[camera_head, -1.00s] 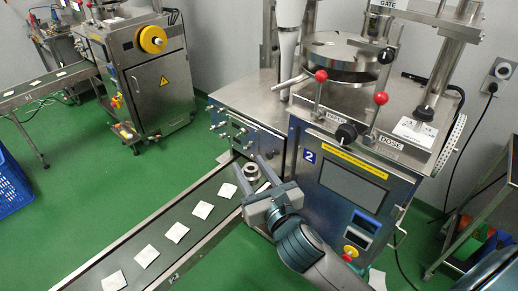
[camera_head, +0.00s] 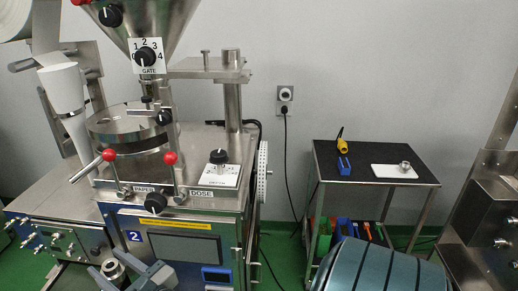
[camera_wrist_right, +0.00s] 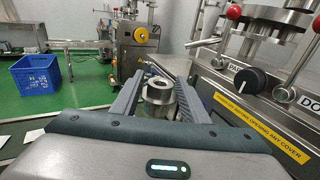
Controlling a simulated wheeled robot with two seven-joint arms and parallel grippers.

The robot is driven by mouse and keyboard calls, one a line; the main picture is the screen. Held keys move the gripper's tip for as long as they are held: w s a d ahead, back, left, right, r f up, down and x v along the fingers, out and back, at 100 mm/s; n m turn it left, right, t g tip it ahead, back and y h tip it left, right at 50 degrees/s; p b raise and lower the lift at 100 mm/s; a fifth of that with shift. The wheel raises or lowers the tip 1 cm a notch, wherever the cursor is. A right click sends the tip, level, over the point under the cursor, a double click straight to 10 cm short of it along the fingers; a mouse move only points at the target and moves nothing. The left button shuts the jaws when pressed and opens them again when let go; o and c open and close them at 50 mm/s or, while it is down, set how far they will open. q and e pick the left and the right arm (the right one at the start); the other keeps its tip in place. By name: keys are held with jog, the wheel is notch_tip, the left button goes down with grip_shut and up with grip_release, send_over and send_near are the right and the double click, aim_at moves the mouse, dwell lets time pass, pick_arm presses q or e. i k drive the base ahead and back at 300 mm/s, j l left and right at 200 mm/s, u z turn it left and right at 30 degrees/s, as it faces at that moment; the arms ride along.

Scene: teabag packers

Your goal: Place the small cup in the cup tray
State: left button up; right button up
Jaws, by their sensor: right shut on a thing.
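My right gripper (camera_head: 119,270) is at the lower left of the head view, in front of the machine. It is shut on a small metal cup (camera_head: 112,266). In the right wrist view the cup (camera_wrist_right: 158,94) sits upright between the two grey fingers, its round opening facing up. A flat white tray (camera_head: 383,173) lies on the black-topped cart at the right, well away from the gripper. Another small metal cup (camera_head: 404,165) stands at the tray's right end. My left gripper is out of view.
Machine 2 (camera_head: 180,219), with red-knobbed levers and a front screen, stands close to the gripper. The cart (camera_head: 325,158) also carries a blue holder (camera_head: 344,165) and a yellow-handled tool (camera_head: 343,147). Its top is partly bare. A blue crate (camera_wrist_right: 40,77) stands on the green floor.

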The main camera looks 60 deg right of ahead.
aim_at(384, 172)
jog(key=k+l, duration=0.15)
jog(key=l, duration=0.3)
jog(key=k+l+z, duration=0.1)
jog(key=l, duration=0.35)
jog(key=k+l, duration=0.25)
jog(key=l, duration=0.2)
jog(key=k+l+z, duration=0.1)
jog(key=l, duration=0.35)
jog(key=k+l+z, duration=0.1)
jog(key=l, duration=0.4)
jog(key=k+l, duration=0.2)
jog(key=l, duration=0.25)
jog(key=k+l+z, duration=0.1)
jog(key=l, duration=0.4)
